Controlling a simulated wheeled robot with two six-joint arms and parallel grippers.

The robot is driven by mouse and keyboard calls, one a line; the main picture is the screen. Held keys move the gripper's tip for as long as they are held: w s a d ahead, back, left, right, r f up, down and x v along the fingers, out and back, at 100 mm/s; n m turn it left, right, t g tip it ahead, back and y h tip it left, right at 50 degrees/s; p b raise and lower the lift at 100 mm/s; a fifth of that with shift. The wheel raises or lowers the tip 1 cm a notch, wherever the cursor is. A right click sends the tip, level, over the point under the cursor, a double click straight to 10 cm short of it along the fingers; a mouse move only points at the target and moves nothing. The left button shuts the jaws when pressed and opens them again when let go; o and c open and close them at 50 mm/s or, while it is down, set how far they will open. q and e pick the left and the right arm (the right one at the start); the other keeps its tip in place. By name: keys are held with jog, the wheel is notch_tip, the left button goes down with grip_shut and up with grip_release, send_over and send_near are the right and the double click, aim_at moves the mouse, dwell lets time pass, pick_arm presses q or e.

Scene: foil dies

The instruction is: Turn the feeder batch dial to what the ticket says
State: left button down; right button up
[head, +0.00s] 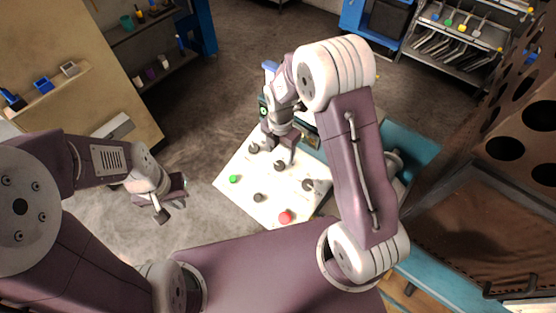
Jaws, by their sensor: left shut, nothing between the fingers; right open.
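A white control panel (238,163) lies in the middle of the head view, with several dark round knobs. One knob (254,148) is at its far left, a middle knob (280,167) is beside my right gripper, another knob (308,185) is to the right, and a smaller one (258,197) is nearer me. I cannot read any markings, or tell which is the batch dial. My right gripper (280,156) is open, pointing down over the middle knob; contact is unclear. My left gripper (172,203) is shut and empty, left of the panel. No readable ticket shows.
The panel has a green button (233,179) and a red button (286,217). A dark device with a green light (263,110) stands behind it, partly hidden by my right arm. A brown rack with round holes (505,149) is at right. Grey floor (210,125) is open at left.

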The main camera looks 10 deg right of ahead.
aim_at(279, 164)
jog(key=f, duration=0.2)
jog(key=f+p, duration=0.1)
jog(key=f, duration=0.4)
jog(key=shift+w+a, duration=0.1)
jog(key=shift+w, duration=0.2)
jog(key=shift+s+f, duration=0.15)
jog(key=shift+f, duration=0.4)
grip_shut()
pick_arm(q)
jog(key=shift+w+r, duration=0.3)
jog(key=shift+r, duration=0.4)
